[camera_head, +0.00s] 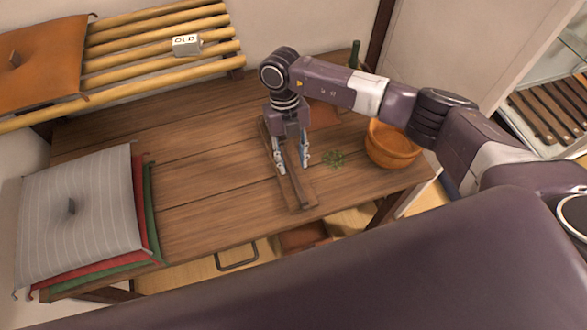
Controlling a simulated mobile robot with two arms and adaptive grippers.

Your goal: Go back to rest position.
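My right gripper (292,164) reaches in from the right over the wooden table (200,160). Its two fingertips are spread apart, and nothing is seen gripped between them. It hangs above a narrow wooden board (304,202) with a dark, thin strip along it. I cannot tell whether the fingertips touch the board. My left gripper is not in view.
An orange-brown bowl (391,146) and a green sprig (333,160) are right of the gripper. A green bottle (354,55) stands behind. Stacked cushions (85,205) lie at the left. A slatted bench (150,30) holds a small white box (186,45). The table's left-middle is clear.

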